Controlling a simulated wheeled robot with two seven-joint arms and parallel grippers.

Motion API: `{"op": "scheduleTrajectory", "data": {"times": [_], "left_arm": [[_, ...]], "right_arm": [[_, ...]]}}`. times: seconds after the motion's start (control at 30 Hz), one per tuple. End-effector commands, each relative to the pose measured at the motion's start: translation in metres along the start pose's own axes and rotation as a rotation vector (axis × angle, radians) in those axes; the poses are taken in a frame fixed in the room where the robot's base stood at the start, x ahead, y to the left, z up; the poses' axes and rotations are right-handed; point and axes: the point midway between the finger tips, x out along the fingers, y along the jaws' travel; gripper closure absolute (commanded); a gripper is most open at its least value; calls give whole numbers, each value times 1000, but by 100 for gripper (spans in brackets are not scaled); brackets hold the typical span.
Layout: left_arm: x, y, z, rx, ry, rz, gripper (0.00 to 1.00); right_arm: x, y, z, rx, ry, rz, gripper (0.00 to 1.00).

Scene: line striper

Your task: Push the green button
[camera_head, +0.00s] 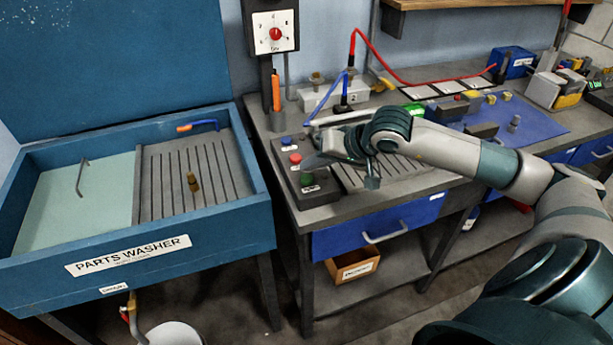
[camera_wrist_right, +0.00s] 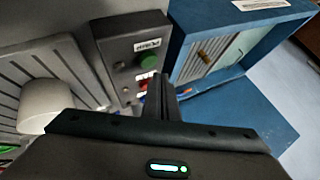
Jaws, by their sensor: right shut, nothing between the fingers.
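The green button (camera_head: 307,180) is the nearest of three on a dark control box (camera_head: 318,195) at the left end of the workbench. It also shows in the wrist view (camera_wrist_right: 148,62), just beyond my fingertips. The red button (camera_head: 295,158) and blue button (camera_head: 286,140) are behind it. My right gripper (camera_head: 314,163) is over the box, close to the green and red buttons. Its fingers (camera_wrist_right: 160,82) are together in the wrist view, with nothing between them. I cannot tell whether they touch a button. My left gripper is not in view.
The blue parts washer (camera_head: 255,225) stands left of the bench. A dial panel (camera_head: 275,32) rises behind the box. Bottles, cables and a blue mat (camera_head: 540,125) fill the bench further right. A blue drawer (camera_head: 340,238) is under the box.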

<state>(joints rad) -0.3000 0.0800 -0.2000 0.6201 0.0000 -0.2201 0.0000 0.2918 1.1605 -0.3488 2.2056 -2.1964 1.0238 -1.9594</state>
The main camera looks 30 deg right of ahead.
Motion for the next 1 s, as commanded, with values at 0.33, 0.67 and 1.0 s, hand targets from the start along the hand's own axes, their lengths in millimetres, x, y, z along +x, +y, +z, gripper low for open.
{"op": "scheduleTrajectory", "data": {"times": [0.33,0.67,1.0], "left_arm": [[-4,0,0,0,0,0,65],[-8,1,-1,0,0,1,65],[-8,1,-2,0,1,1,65]], "right_arm": [[-19,-14,-14,0,1,-1,100],[-37,-27,-27,0,1,0,100],[-40,-29,-29,0,0,0,100]]}}
